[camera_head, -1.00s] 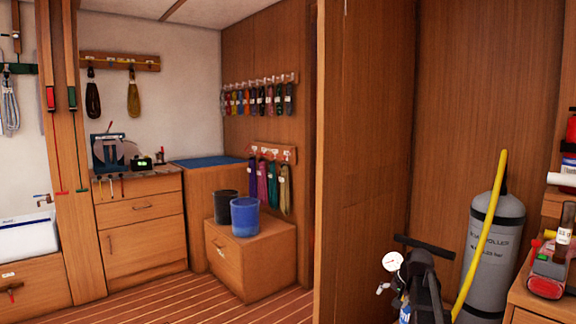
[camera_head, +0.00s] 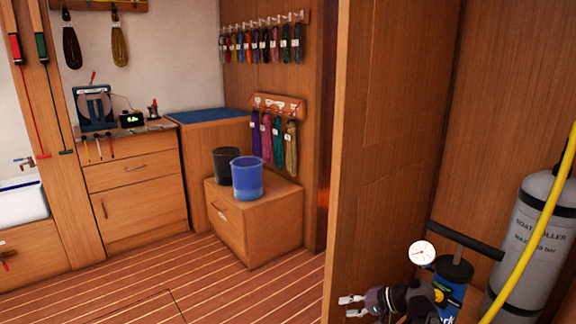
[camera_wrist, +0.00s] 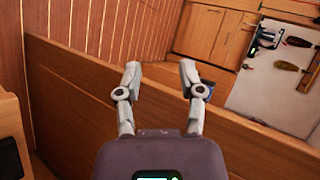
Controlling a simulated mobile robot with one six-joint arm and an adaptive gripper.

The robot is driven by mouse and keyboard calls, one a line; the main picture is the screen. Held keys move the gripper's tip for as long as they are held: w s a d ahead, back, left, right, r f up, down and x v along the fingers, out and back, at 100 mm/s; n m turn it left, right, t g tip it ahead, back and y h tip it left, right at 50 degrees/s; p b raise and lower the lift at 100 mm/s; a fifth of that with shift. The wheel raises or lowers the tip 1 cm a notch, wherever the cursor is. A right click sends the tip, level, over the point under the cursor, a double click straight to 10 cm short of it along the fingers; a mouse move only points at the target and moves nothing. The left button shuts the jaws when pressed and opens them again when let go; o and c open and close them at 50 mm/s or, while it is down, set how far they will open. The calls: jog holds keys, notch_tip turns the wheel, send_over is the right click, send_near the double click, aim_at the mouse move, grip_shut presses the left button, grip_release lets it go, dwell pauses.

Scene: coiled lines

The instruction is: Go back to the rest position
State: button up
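My gripper (camera_head: 348,306) shows at the bottom of the head view, right of centre, in front of the brown wooden partition. In the wrist view my gripper (camera_wrist: 160,70) has its two grey fingers spread apart with nothing between them. It is open and empty. A wooden edge crosses behind the fingers in that view. I cannot tell the exact gap between the fingers and the wood.
A hand pump with a white gauge (camera_head: 422,252) stands close beside my gripper, with a grey cylinder (camera_head: 530,235) at the right. The partition (camera_head: 385,150) rises beside them. A blue bucket (camera_head: 247,178) stands on a wooden box (camera_head: 270,225). Striped floor (camera_head: 200,285) is clear at left.

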jog(key=s+f+n+g+h, duration=0.4)
jog(key=s+f+h, duration=0.3)
jog(key=f+h, duration=0.3)
notch_tip(320, 180, up, 36)
jog(key=d+h+p, duration=0.1)
jog(key=p, duration=3.4)
jog(key=shift+w+r, duration=0.15)
